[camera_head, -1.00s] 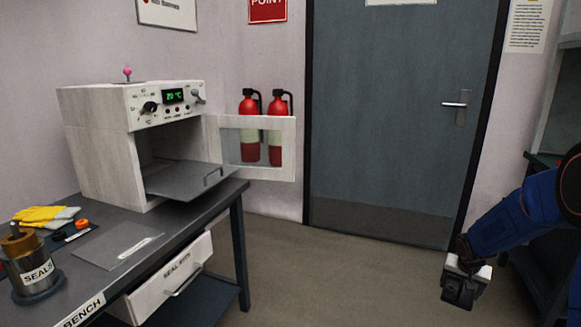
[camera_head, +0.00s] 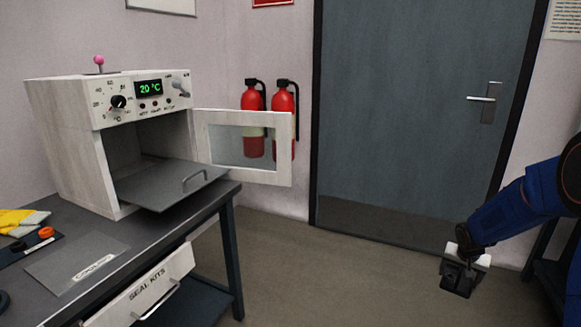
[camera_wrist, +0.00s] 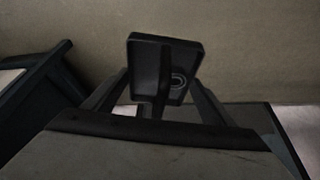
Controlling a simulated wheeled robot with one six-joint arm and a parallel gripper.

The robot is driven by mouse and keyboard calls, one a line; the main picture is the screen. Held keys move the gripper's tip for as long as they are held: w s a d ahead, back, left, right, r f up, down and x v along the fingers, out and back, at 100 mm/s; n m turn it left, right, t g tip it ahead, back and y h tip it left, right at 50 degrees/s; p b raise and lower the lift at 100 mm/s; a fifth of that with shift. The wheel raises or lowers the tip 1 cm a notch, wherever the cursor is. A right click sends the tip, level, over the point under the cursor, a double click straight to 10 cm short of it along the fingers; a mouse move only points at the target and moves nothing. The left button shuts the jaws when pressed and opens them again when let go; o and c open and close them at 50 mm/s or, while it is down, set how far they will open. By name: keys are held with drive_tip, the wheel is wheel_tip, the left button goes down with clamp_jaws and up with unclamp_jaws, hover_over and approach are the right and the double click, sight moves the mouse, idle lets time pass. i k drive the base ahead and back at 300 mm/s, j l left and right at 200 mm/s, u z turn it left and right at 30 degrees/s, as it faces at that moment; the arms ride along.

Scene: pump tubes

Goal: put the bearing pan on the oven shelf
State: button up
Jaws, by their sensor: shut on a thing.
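The white oven (camera_head: 70,140) stands on the bench with its windowed door (camera_head: 245,147) swung open. Its grey shelf (camera_head: 165,185) with a wire handle sticks out of the opening, and its visible part is bare. My gripper (camera_head: 462,275) hangs low at the right, over the floor and well away from the oven. In the wrist view my gripper (camera_wrist: 158,108) is shut on a small dark pan (camera_wrist: 166,66), which looks shallow and rectangular with a ring-like shape inside. The pan is tilted in that view, and its lower part is partly hidden by the fingers.
The dark bench (camera_head: 130,265) runs along the left with an open seal kits drawer (camera_head: 150,285) below. A cooling plate (camera_head: 78,262) and yellow gloves (camera_head: 18,222) lie on it. Red extinguishers (camera_head: 253,125) hang behind the oven door. The floor (camera_head: 330,275) in the middle is clear.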

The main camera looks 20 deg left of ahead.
sight(166, 178)
drive_tip(key=i+u, duration=0.2)
drive_tip(key=u, duration=0.15)
drive_tip(key=i+l+u, duration=0.15)
drive_tip(key=u, duration=0.25)
drive_tip(key=i+l+u, duration=0.15)
drive_tip(key=u, duration=0.2)
drive_tip(key=l, duration=0.05)
